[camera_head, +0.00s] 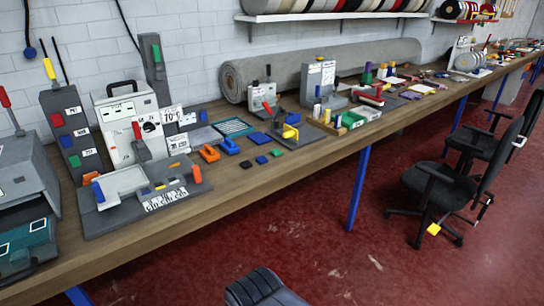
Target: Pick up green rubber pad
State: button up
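A small green pad (277,153) lies flat on the wooden workbench (310,153), near its front edge. It is the rightmost of a short row of small pads. A blue pad (262,160) lies just left of it, and a darker pad (246,164) lies further left. The green pad's top is uncovered. It is too small to tell its material. My gripper is not in view.
Blue and orange blocks (209,153) lie left of the pads. A dark lever tool with a yellow part (290,132) stands close behind. Grey machines (128,130) crowd the bench's left. A black chair (445,190) stands on the red floor at right.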

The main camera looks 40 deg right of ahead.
aim_at(277, 152)
jog(key=i+l+z, duration=0.3)
jog(key=i+l, duration=0.2)
jog(key=l, duration=0.3)
jog(key=i+l+z, duration=0.3)
jog(key=i+l, duration=0.25)
jog(key=l, duration=0.1)
